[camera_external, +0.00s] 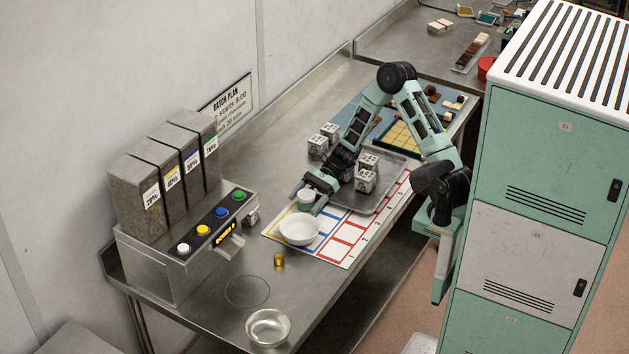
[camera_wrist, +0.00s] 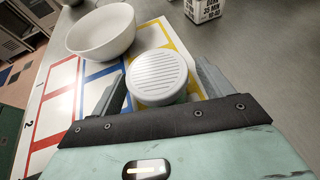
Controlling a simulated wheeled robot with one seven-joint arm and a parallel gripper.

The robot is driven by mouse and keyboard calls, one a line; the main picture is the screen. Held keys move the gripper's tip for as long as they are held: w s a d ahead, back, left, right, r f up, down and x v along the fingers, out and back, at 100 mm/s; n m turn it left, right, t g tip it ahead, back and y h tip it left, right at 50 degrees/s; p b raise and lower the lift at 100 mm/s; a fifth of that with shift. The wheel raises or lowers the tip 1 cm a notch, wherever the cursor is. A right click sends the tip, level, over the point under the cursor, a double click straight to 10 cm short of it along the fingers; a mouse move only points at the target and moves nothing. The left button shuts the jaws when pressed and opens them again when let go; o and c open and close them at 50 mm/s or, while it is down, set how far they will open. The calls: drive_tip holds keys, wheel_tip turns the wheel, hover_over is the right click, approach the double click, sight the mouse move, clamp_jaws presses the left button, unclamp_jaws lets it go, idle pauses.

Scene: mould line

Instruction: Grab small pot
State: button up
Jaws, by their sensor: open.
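The small pot (camera_external: 306,200) has a white ribbed lid and a green body in the external view. It stands on the printed mat beside the white bowl. In the wrist view the pot's round lid (camera_wrist: 157,75) shows between the two fingers of my gripper (camera_wrist: 160,85). My gripper (camera_external: 307,199) is open, with one finger on each side of the pot. I cannot tell whether either finger touches it. The pot's lower part is mostly hidden in the wrist view.
A white bowl (camera_external: 299,229) stands right next to the pot on the mat (camera_external: 343,239). A metal tray (camera_external: 390,201) with printed cubes (camera_external: 366,181) lies behind. A brass piece (camera_external: 279,260) and a glass bowl (camera_external: 268,327) are nearer the front. A button dispenser (camera_external: 190,256) stands at left.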

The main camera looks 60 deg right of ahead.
drive_tip(key=shift+a, duration=0.1)
drive_tip(key=c, duration=1.1)
